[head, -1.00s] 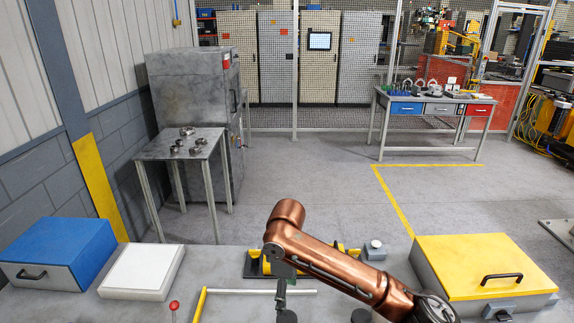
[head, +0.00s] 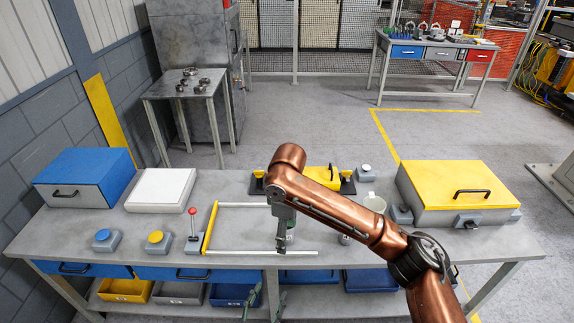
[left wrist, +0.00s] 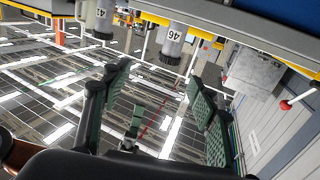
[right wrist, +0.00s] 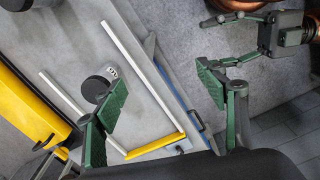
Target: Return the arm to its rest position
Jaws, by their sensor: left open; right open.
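My right arm (head: 340,215) is copper and reaches in from the right in the head view. Its gripper (head: 281,246) points down above the bench, inside the white-and-yellow frame. In the right wrist view that gripper (right wrist: 160,95) has its green pads wide apart with nothing between them. My left gripger's place is lower: the left gripper (head: 265,303) shows at the bottom edge of the head view, in front of the bench. In the left wrist view it (left wrist: 163,98) is open and empty. It also shows at the upper right of the right wrist view (right wrist: 226,42).
The bench (head: 480,240) carries a blue box (head: 85,175), a white block (head: 160,188), a yellow-lidded box (head: 455,185) and a red-knobbed lever (head: 193,225). A black-topped cylinder (right wrist: 97,88) stands near my right gripper. Bins (head: 125,290) sit below the bench.

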